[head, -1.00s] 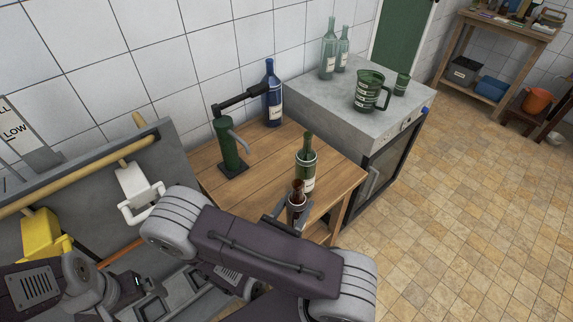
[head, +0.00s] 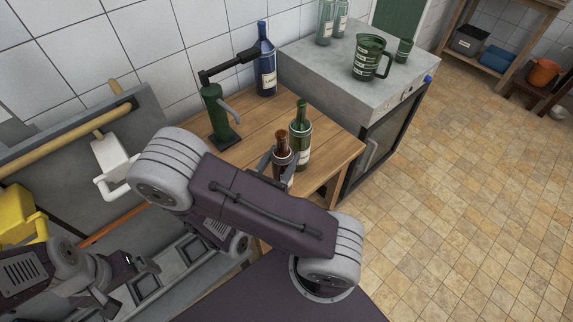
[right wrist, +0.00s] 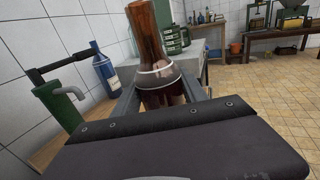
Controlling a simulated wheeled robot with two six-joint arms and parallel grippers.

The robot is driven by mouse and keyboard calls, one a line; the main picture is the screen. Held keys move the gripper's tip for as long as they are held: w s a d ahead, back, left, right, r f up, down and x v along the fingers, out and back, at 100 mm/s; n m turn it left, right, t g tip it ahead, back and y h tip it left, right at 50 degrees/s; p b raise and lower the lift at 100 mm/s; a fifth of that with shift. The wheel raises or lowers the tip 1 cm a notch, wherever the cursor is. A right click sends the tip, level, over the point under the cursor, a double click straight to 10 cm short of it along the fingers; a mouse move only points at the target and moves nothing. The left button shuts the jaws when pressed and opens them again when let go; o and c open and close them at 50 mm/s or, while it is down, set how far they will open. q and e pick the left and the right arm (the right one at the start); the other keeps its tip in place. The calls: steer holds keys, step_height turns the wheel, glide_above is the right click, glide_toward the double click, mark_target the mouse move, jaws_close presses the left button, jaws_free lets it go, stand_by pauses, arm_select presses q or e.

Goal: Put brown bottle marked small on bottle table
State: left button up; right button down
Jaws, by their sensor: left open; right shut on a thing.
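The brown bottle (head: 281,146) is upright in my right gripper (head: 279,166), which is shut on it. It also shows close up in the right wrist view (right wrist: 150,38), with a pale band at its shoulder. In the head view it overlaps the near part of the wooden bottle table (head: 262,127), left of a green bottle (head: 301,128). My arm hides its base, so I cannot tell whether it touches the tabletop. No size mark is readable. My left gripper (head: 127,264) is open and empty, low at the left.
A blue bottle (head: 265,70) and a green pump (head: 218,115) with a black lever stand at the table's back. A grey cabinet (head: 325,73) with a green jug (head: 368,58) adjoins on the right. Tabletop between pump and green bottle is clear.

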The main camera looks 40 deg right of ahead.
steer(key=shift+w+a+f+b, duration=0.2)
steer(key=shift+w+f+b, duration=0.2)
steer(key=shift+w, duration=0.1)
steer(key=shift+w+a+f+b, duration=0.15)
steer(key=shift+w+f+b, duration=0.25)
steer(key=shift+w, duration=0.05)
steer(key=w+a+f, duration=0.2)
steer(key=w+f, duration=0.4)
steer(key=f, duration=0.1)
steer(key=shift+w+a+f+b, duration=0.15)
steer(key=shift+w+f+b, duration=0.2)
steer(key=shift+w+b, duration=0.05)
steer(key=shift+f, duration=0.15)
steer(key=c, duration=0.6)
jaws_free()
